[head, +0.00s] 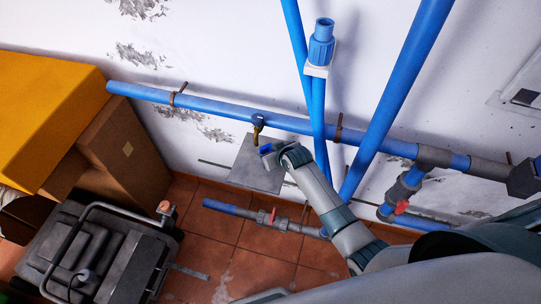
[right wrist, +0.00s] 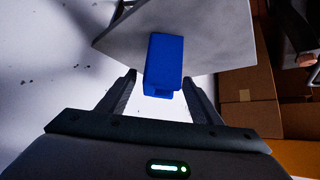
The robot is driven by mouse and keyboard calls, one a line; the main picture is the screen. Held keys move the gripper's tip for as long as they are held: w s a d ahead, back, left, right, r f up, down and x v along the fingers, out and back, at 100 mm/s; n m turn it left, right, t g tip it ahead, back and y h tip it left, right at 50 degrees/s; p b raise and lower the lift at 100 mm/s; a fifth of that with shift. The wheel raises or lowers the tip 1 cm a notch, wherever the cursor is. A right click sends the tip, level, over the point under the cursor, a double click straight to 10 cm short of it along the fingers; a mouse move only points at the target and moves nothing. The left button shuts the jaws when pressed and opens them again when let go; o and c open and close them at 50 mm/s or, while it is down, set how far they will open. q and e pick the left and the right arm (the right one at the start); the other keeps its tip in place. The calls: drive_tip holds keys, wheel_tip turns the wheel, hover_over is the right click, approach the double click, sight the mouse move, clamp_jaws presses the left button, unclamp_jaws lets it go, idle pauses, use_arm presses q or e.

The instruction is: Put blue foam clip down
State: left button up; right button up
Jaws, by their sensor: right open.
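The blue foam clip (right wrist: 164,62) is a small blue block in the right wrist view, seen against a grey plate (right wrist: 215,40) and overlapping its near edge. It also shows as a small blue spot (head: 265,149) in the head view, by the plate (head: 250,172). My right gripper (right wrist: 160,85) is open, with one finger on each side of the clip's near end and visible gaps between. I cannot tell whether the clip rests on the plate. In the head view my right gripper (head: 277,152) is small and partly hides the plate. My left gripper is not in view.
A blue pipe (head: 215,106) with a tap (head: 258,122) runs along the wall just above the gripper. Upright blue pipes (head: 395,95) stand to the right. Cardboard boxes (head: 125,150) and a grey case (head: 95,250) are at left. Tiled floor (head: 260,240) lies below.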

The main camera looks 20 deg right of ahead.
drive_tip(key=shift+c, duration=0.7)
drive_tip(key=c, duration=1.1)
drive_tip(key=shift+r, duration=0.15)
drive_tip(key=shift+r, duration=0.5)
wheel_tip(320, 180, up, 2)
drive_tip(key=shift+b, duration=0.45)
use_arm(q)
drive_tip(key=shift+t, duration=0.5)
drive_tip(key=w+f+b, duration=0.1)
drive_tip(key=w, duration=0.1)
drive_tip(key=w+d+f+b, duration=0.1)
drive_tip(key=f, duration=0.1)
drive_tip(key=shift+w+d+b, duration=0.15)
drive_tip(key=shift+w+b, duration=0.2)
use_arm(e)
drive_tip(key=s+d, duration=0.3)
drive_tip(key=s, duration=1.4)
drive_tip(key=shift+s+d+r, duration=0.15)
drive_tip(key=shift+s+d, duration=0.05)
drive_tip(key=shift+s, duration=0.15)
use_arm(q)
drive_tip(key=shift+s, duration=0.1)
